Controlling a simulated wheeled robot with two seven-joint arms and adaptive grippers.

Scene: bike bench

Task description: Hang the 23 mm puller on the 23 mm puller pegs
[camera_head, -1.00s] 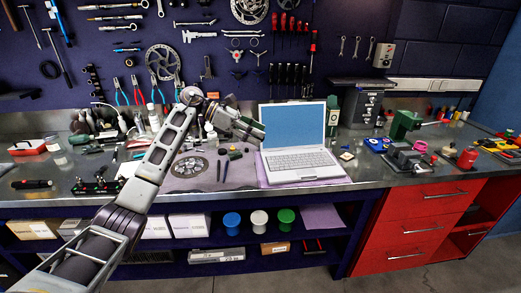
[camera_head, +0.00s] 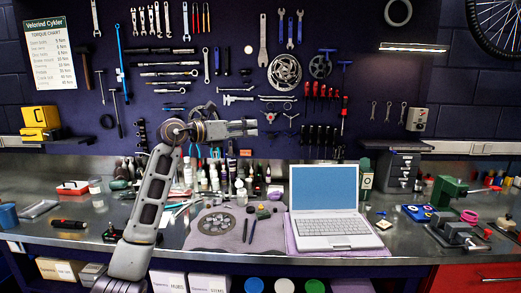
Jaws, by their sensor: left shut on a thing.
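My left gripper (camera_head: 248,128) is raised in front of the dark pegboard, pointing right, well above the bench. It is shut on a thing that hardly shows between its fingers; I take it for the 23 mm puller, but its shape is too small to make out. I cannot tell which pegs are the 23 mm puller pegs; the gripper and forearm hide part of the board. My right gripper is not in view.
An open laptop (camera_head: 330,232) stands on the bench below and right of the gripper. A mat (camera_head: 195,240) holds a cassette (camera_head: 216,223) and small tools. Bottles (camera_head: 187,173) stand behind my arm. Chainrings (camera_head: 285,73) and screwdrivers (camera_head: 322,137) hang nearby.

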